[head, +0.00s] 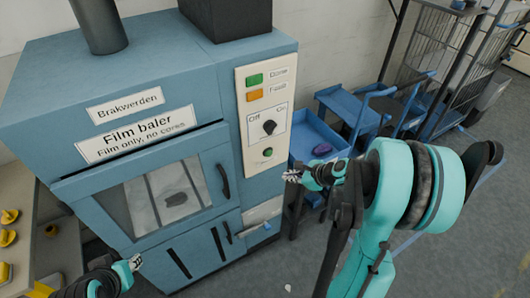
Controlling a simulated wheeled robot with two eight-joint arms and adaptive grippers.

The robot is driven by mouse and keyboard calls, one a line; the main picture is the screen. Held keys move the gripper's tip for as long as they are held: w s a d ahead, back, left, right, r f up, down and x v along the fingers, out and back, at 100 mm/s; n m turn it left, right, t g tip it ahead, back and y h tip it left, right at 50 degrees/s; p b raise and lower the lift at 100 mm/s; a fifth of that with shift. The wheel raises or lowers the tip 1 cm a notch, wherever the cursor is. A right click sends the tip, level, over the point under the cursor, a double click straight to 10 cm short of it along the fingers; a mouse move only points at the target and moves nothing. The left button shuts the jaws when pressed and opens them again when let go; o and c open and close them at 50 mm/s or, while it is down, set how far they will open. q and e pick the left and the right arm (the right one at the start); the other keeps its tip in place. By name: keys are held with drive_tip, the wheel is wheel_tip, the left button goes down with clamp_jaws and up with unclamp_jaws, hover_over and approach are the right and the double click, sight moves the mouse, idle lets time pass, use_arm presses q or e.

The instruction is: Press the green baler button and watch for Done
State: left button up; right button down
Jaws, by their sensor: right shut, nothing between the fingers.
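The blue film baler (60,75) fills the left and middle, with a pale control panel on its front. The small round green button (267,152) sits low on the panel, below a black Off/On knob (269,127).
A baler door window (165,195) shows grey material inside, with a dark handle (223,182) beside it. Blue carts (345,105) stand right of the baler, one holding a purple item (322,149). A wire cage (430,50) stands behind. Grey floor is open at lower right.

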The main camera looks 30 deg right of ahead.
sight(269, 153)
idle(0.4)
drive_tip(key=w, duration=0.8)
drive_tip(key=shift+w+a, duration=0.3)
drive_tip(key=shift+w, duration=0.1)
idle(1.1)
drive_tip(key=shift+w, duration=0.4)
